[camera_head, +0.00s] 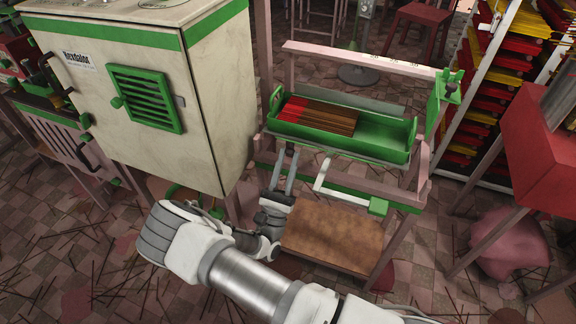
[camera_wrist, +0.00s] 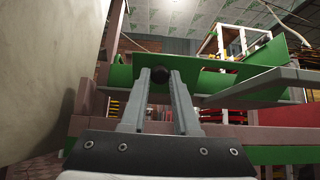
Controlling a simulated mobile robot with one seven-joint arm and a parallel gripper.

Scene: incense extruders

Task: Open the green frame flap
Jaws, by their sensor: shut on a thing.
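In the wrist view, a green panel (camera_wrist: 215,80), seemingly the frame flap, stretches across behind my fingertips. A dark round knob (camera_wrist: 160,74) sits in front of it. My gripper (camera_wrist: 160,78) has its two grey fingers closed on this knob, one on each side. In the head view, my gripper (camera_head: 289,150) reaches up from below to the front left of the green tray (camera_head: 380,132) on the pinkish wooden frame (camera_head: 425,158). From there the fingertips are dim, and the knob and flap cannot be made out clearly.
A cream cabinet (camera_head: 150,120) with a green vent door stands close on the left. Red and brown sticks (camera_head: 318,115) lie in the tray. A brown board (camera_head: 335,235) sits low beneath. A red table (camera_head: 530,150) stands at right; loose sticks litter the floor.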

